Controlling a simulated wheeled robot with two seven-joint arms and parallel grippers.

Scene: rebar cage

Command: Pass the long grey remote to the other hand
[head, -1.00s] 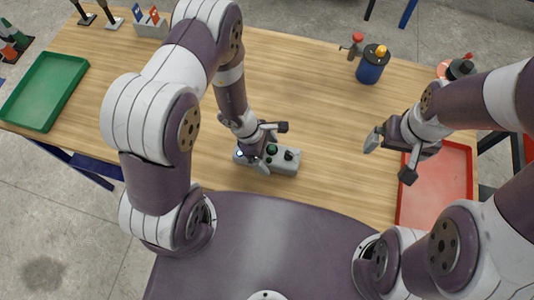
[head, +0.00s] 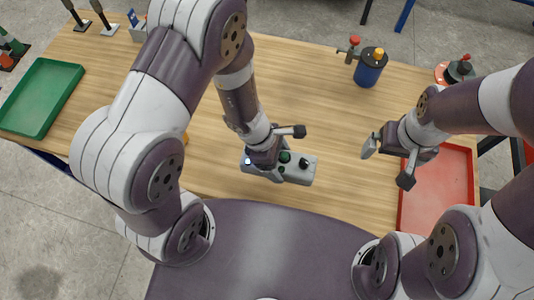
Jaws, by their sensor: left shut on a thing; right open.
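The long grey remote (head: 298,172) has dark and green knobs on its top and a light at its left end. It is in the middle of the head view, near the table's front edge. My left gripper (head: 286,155) is shut on the remote around its middle, coming from above. Part of the remote is hidden by the gripper. Whether it is clear of the table is hard to tell. My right gripper (head: 388,164) is open and empty to the right of the remote, by the red tray's left edge, with its fingers apart.
A red tray (head: 408,212) lies at the right and a green tray (head: 77,80) at the far left of the wooden table (head: 310,95). A blue canister (head: 369,70) with a yellow top stands at the back. The table between remote and canister is clear.

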